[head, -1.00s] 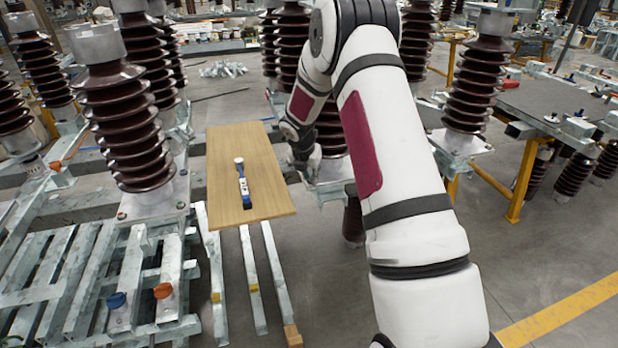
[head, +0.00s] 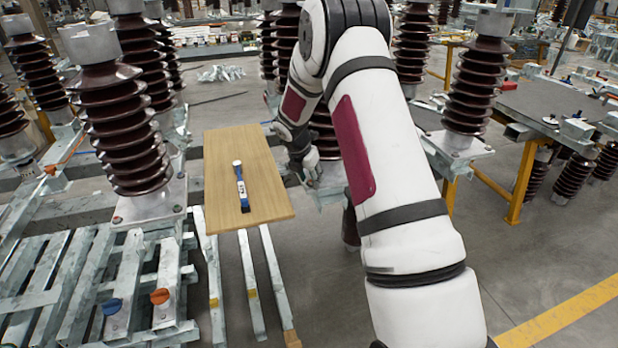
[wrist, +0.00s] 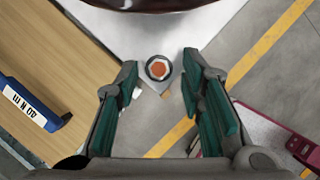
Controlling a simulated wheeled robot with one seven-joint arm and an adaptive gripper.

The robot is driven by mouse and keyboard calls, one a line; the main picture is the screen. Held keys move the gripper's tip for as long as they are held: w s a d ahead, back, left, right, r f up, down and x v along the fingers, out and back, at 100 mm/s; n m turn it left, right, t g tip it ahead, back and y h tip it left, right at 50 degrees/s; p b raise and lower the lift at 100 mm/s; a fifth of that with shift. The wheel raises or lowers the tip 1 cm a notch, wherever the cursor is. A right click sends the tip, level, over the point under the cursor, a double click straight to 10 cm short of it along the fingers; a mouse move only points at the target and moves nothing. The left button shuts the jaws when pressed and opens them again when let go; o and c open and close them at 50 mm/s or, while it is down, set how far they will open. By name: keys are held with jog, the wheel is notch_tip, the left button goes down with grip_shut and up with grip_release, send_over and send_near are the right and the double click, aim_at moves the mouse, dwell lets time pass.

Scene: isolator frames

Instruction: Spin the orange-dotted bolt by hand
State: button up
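The orange-dotted bolt (wrist: 158,68) sits at the corner of a pale metal base plate (wrist: 115,40). Its head has an orange top inside a light ring with a dark rim. In the wrist view my gripper (wrist: 160,85) is open, with its two teal-padded fingers apart on either side of the bolt's line. The fingers appear short of the bolt and nothing is between them. In the head view my gripper (head: 312,170) is small, beside the base of an insulator. The bolt cannot be made out there.
A wooden board (head: 225,165) lies left of my gripper, with a blue-and-white labelled tool (head: 241,185) on it; the tool also shows in the wrist view (wrist: 35,105). A brown ribbed insulator (wrist: 150,5) rises from the plate. A red-and-grey object (wrist: 275,135) is at the lower right.

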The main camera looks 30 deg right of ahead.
jog(key=v, duration=1.2)
